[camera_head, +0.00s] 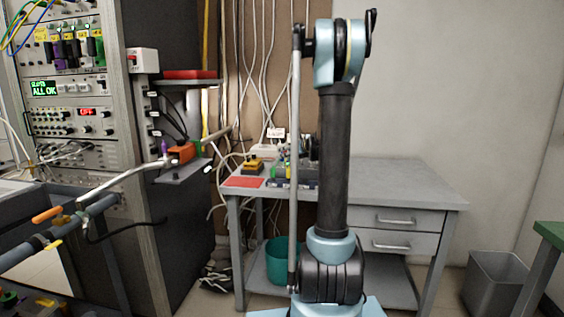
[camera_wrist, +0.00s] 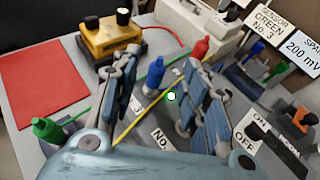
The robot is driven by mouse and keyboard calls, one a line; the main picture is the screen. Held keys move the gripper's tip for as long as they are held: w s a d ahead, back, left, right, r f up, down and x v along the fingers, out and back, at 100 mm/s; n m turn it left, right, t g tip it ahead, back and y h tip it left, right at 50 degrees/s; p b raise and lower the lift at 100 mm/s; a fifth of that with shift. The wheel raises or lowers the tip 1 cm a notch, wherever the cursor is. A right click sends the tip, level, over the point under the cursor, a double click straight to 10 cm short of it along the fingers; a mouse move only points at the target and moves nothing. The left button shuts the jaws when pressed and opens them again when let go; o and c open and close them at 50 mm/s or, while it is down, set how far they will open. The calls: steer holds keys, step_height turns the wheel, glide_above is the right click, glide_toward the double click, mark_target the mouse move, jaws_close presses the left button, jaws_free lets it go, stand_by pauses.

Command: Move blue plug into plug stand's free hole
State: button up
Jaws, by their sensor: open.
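In the wrist view, the blue plug (camera_wrist: 155,72) stands upright between the two fingers of my gripper (camera_wrist: 158,82). The fingers are open, with a visible gap on each side of the plug, and I see no contact. A red plug (camera_wrist: 201,47) stands just beyond the right finger, and a green plug (camera_wrist: 48,130) stands at the lower left. The bases of these plugs are partly hidden by my fingers, so I cannot make out the plug stand's outline or a free hole. In the head view, my arm hides most of this area.
A yellow box with black knobs (camera_wrist: 112,38) and a red mat (camera_wrist: 40,80) lie at the left. A white box (camera_wrist: 205,18) is behind. Labelled signs (camera_wrist: 268,20) and an ON/OFF panel (camera_wrist: 265,145) crowd the right. The grey table (camera_head: 410,182) is bare at its right.

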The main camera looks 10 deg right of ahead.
steer(key=x, duration=0.5)
steer(key=shift+s+f, duration=0.1)
steer(key=shift+s, duration=0.05)
jaws_close()
